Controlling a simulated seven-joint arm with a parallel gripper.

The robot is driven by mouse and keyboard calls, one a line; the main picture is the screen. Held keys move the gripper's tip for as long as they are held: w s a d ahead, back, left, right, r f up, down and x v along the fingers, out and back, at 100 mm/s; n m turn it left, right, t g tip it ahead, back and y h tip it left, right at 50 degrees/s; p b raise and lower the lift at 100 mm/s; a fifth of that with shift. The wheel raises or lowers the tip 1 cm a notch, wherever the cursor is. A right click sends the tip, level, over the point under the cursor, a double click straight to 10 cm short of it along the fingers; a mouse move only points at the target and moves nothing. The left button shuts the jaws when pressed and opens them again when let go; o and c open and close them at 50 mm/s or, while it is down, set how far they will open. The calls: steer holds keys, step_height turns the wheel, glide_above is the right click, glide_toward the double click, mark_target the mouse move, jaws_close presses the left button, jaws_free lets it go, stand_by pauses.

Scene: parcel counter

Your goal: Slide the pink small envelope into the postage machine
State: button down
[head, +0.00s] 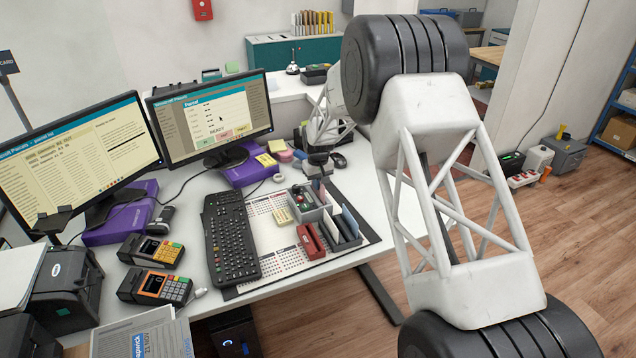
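My gripper (317,172) is small and dark in the head view, pointing down over the back of a grey desk organizer (318,214). I cannot tell whether its fingers are open or shut, or whether they hold anything. Several thin upright pieces, one blue and others pale, stand in the organizer's right-hand slots (346,222). I cannot pick out the pink small envelope for certain. A dark machine (347,138) stands behind my wrist, partly hidden by it; I cannot tell if it is the postage machine. A black printer-like machine (62,290) sits at the desk's left edge.
The organizer stands on a calendar mat (277,238) beside a black keyboard (230,234) and a red stapler-like object (310,241). Two card terminals (155,287), two monitors (213,118) and purple boxes (247,170) crowd the left. My arm covers the right foreground.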

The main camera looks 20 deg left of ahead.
steer(key=shift+f, duration=1.15)
stand_by(0.4)
steer(key=c, duration=1.3)
jaws_free()
steer(key=shift+o, duration=0.2)
steer(key=shift+r, duration=3.95)
